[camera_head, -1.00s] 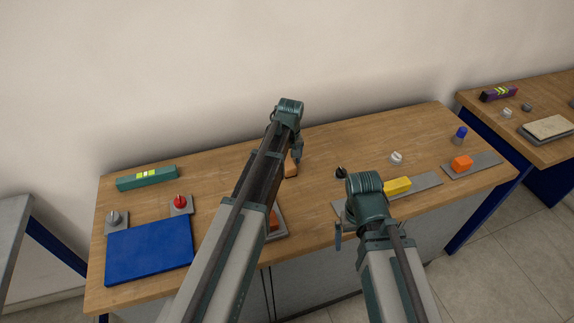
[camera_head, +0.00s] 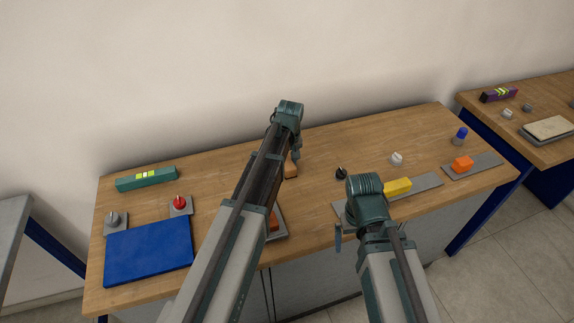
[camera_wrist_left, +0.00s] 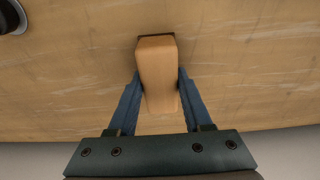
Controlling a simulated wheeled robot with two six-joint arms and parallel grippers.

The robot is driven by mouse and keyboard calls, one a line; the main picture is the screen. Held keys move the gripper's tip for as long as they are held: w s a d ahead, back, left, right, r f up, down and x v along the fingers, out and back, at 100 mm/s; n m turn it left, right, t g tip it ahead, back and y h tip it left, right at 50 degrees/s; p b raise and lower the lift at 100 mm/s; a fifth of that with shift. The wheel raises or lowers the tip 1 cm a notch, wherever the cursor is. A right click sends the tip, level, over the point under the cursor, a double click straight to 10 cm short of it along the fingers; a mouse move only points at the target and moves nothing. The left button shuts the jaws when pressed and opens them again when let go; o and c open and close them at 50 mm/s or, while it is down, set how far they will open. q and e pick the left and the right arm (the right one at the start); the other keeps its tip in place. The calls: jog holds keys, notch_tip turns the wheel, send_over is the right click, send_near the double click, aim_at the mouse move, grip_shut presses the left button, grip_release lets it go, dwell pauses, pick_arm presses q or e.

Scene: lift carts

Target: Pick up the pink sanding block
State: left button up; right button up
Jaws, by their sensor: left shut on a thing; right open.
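A tan-orange block (camera_head: 291,169) stands out from the wood at the back middle of the workbench, partly hidden by my left arm. No clearly pink block shows. My left gripper (camera_head: 296,155) is over this block; in the left wrist view its two blue fingers (camera_wrist_left: 158,88) are closed on both sides of the block (camera_wrist_left: 157,62). I cannot tell whether the block touches the bench. My right gripper (camera_head: 341,232) is low at the bench's front edge, empty and open, its fingers partly hidden.
A second bench stands at right.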

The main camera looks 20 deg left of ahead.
pick_arm(q)
grip_shut()
jog(key=shift+r+p, duration=0.75)
notch_tip(320, 180, up, 3)
jog(key=p, duration=0.3)
jog(key=shift+r, duration=0.1)
jog(key=s+d, duration=0.2)
jog(key=s, duration=0.3)
jog(key=s+d, duration=0.2)
jog(key=s, duration=0.2)
jog(key=s+d+p, duration=0.1)
jog(key=s+d, duration=0.1)
jog(key=s, duration=0.3)
jog(key=shift+s+d+r, duration=0.3)
jog(key=shift+d+r, duration=0.1)
